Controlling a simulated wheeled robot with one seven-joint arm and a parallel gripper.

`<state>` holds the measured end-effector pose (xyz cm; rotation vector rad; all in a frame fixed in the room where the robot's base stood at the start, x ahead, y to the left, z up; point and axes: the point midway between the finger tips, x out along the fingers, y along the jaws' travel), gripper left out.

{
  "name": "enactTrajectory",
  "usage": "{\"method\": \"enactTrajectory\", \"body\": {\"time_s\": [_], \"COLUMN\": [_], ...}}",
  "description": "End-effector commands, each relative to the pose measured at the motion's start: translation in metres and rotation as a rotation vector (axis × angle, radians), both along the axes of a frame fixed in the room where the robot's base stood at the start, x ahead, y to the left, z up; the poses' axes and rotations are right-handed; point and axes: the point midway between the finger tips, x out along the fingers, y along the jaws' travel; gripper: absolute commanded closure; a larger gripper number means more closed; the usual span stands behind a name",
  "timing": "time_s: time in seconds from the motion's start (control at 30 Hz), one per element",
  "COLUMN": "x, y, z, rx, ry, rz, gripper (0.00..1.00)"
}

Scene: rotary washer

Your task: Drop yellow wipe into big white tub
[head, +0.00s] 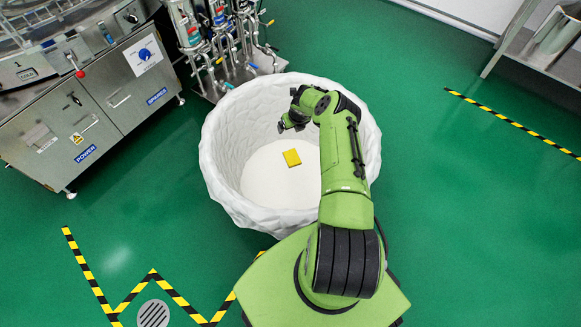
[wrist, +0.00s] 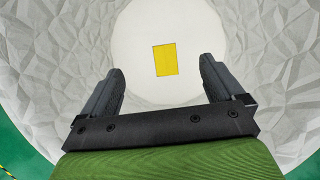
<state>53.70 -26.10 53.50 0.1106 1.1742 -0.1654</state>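The big white tub (head: 222,180) stands on the green floor in front of me, with rough faceted walls and a flat white bottom. The yellow wipe (head: 292,158) appears as a flat yellow rectangle inside the tub. In the wrist view the wipe (wrist: 165,59) appears against the round white bottom, beyond my fingertips and apart from them. My gripper (wrist: 160,75) is open and empty, its two dark fingers spread wide. In the head view my gripper (head: 287,125) is over the tub's inside, left of my arm; its fingers are small there.
A steel machine cabinet (head: 110,100) stands at the upper left. Pipes and valves (head: 225,45) stand right behind the tub. A steel table (head: 545,50) is at the upper right. Green floor is clear to the left and right of the tub.

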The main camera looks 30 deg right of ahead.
Motion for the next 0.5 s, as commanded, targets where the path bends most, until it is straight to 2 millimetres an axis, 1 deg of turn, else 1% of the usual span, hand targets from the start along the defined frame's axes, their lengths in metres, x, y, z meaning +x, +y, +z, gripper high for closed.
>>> {"method": "enactTrajectory", "body": {"time_s": [0.2,0.27,0.37,0.5], "x": [0.000,-0.001,-0.006,-0.020], "y": [0.000,0.000,0.001,0.003], "z": [0.000,0.003,0.019,0.057], "rx": [0.000,0.001,0.001,0.001], "ry": [0.000,0.001,0.000,0.000], "rz": [0.000,0.000,0.000,0.001], "gripper": [0.06,0.06,0.06,0.06]}}
